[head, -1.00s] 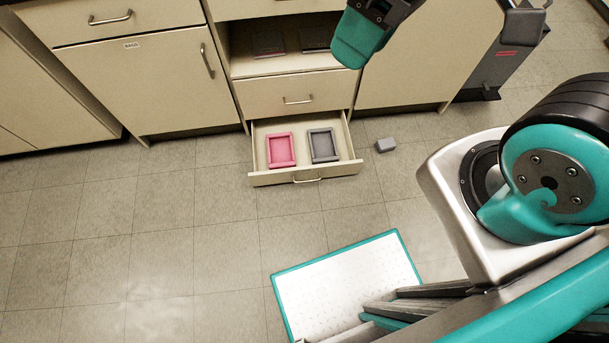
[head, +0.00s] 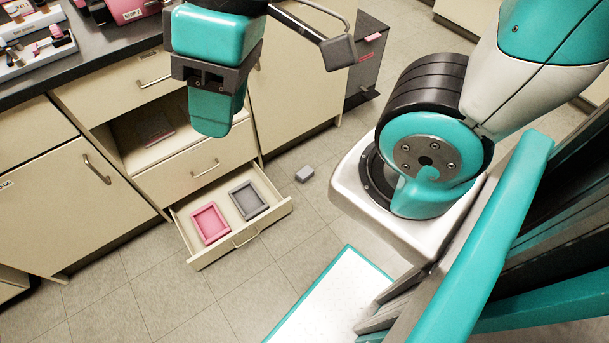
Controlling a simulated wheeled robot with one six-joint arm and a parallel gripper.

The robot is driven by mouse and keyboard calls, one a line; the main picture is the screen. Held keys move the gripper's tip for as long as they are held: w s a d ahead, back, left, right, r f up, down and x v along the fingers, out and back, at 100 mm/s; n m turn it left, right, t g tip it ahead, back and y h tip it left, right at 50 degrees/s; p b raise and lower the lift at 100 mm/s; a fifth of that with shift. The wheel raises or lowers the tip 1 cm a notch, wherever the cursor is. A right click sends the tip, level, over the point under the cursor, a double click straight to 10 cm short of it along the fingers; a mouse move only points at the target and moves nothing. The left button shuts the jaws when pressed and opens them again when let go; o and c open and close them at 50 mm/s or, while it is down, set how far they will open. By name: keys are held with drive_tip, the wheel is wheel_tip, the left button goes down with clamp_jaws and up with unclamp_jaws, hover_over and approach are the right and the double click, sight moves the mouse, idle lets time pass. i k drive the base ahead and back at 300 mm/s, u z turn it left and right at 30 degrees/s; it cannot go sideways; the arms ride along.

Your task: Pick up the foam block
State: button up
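A small grey block (head: 305,174), which looks like the foam block, lies on the tiled floor just right of the open drawer in the head view. My gripper end (head: 212,100), teal and dark grey, hangs at the upper middle of the view, in front of the cabinet. It is well apart from the block, above and to its left in the picture. Its fingers are seen from a poor angle, so I cannot tell whether they are open or shut. Nothing held shows in it.
The open drawer (head: 284,206) holds a pink tray (head: 197,219) and a grey tray (head: 235,197). The counter (head: 100,42) carries several items at upper left. A grey unit (head: 364,68) stands beyond the block. Floor around the block is clear.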

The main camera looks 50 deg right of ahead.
sight(304, 173)
drive_tip(key=z, duration=1.85)
drive_tip(key=i, duration=0.55)
drive_tip(key=u, duration=1.35)
drive_tip(key=i, duration=0.5)
drive_tip(key=u, duration=0.05)
